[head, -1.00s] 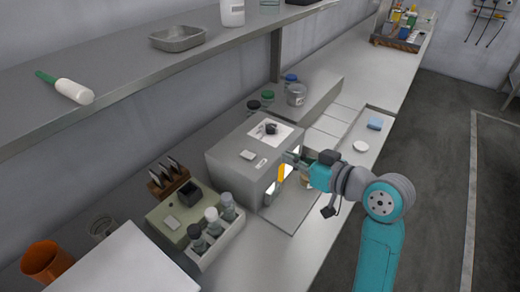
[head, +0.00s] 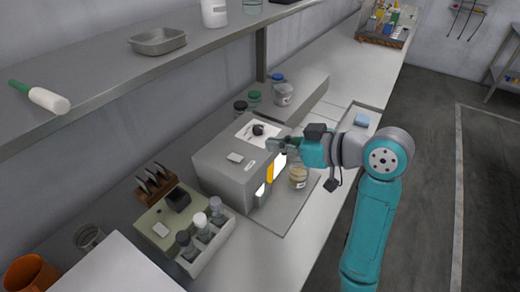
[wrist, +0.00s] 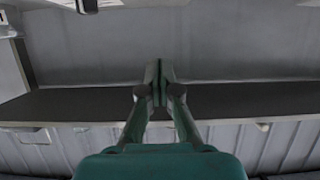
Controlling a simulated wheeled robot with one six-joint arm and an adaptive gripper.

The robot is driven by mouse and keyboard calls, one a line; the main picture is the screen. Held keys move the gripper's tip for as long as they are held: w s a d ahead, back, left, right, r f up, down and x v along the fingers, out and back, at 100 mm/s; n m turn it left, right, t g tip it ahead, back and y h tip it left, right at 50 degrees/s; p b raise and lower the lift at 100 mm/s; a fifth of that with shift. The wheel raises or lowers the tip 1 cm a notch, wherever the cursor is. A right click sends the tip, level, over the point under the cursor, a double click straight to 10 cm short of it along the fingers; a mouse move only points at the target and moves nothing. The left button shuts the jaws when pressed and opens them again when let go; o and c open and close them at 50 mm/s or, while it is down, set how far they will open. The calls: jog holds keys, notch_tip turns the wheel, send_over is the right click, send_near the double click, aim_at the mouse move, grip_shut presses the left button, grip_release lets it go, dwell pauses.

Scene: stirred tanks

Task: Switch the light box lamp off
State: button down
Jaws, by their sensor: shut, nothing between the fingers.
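The light box (head: 222,182) is a grey box on the bench. Its front openings glow bright white (head: 279,166), with an orange strip (head: 270,173) between them, so the lamp looks lit. On its top lie a white sheet with a black object (head: 258,130), a small pale block (head: 235,158) and a small label. I cannot tell which part is the switch. My gripper (head: 269,146) is at the box's upper front edge; contact is unclear. In the wrist view, its fingers (wrist: 160,80) are together and empty, with no switch recognisable.
A jar with beige contents (head: 298,178) stands just in front of the box, below my gripper. A rack of bottles (head: 208,240) stands at the box's near left. Lidded jars (head: 283,94) stand behind it. A wall shelf (head: 120,75) overhangs the bench on the left.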

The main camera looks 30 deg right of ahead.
send_over(249, 164)
notch_tip(249, 164, down, 3)
jog(key=shift+a+f, duration=0.15)
jog(key=shift+f, duration=0.05)
notch_tip(249, 164, down, 3)
jog(key=shift+w+f, duration=0.1)
jog(key=shift+f, duration=0.5)
jog(key=shift+s+f, duration=0.2)
jog(key=shift+f, duration=0.25)
jog(key=shift+t, duration=0.3)
jog(key=shift+r, duration=0.25)
jog(key=shift+r, duration=0.65)
jog(key=shift+w+r, duration=0.1)
